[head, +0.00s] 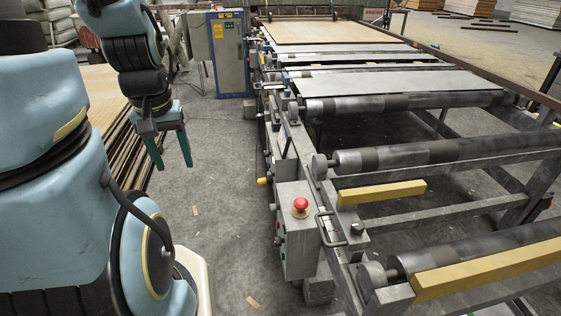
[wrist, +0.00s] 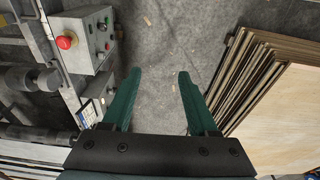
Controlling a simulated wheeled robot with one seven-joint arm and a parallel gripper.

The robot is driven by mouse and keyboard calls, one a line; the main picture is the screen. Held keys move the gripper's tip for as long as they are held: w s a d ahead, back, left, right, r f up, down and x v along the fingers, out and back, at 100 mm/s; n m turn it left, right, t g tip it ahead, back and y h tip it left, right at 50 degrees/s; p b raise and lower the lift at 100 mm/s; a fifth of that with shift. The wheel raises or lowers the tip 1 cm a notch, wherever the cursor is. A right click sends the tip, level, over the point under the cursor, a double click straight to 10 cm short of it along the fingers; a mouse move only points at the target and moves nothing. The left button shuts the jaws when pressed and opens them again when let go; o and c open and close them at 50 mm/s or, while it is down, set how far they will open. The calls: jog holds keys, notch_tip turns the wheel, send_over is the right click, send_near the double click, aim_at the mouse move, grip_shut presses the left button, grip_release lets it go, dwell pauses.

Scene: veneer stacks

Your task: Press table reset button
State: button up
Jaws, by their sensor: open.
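A grey control box (head: 297,240) is mounted on the side of the roller table, with a red mushroom button (head: 300,205) on top. In the wrist view the box (wrist: 85,58) shows at upper left, with the red mushroom button (wrist: 66,41). Several small buttons (wrist: 102,27) sit on its side face. Their labels are too small to read, so I cannot tell which is the table reset button. My gripper (head: 174,166) has green fingers, is open and empty, and hangs over the floor left of the box, apart from it. It also shows in the wrist view (wrist: 160,72).
The roller table (head: 345,228) runs along the right, with yellow bars across it. A veneer stack (head: 100,95) stands at left; in the wrist view it is at right (wrist: 285,105). A blue-grey cabinet (head: 229,55) stands behind. Floor between stack and table is mostly clear.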

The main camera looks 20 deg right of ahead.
grip_shut()
dwell(1.3)
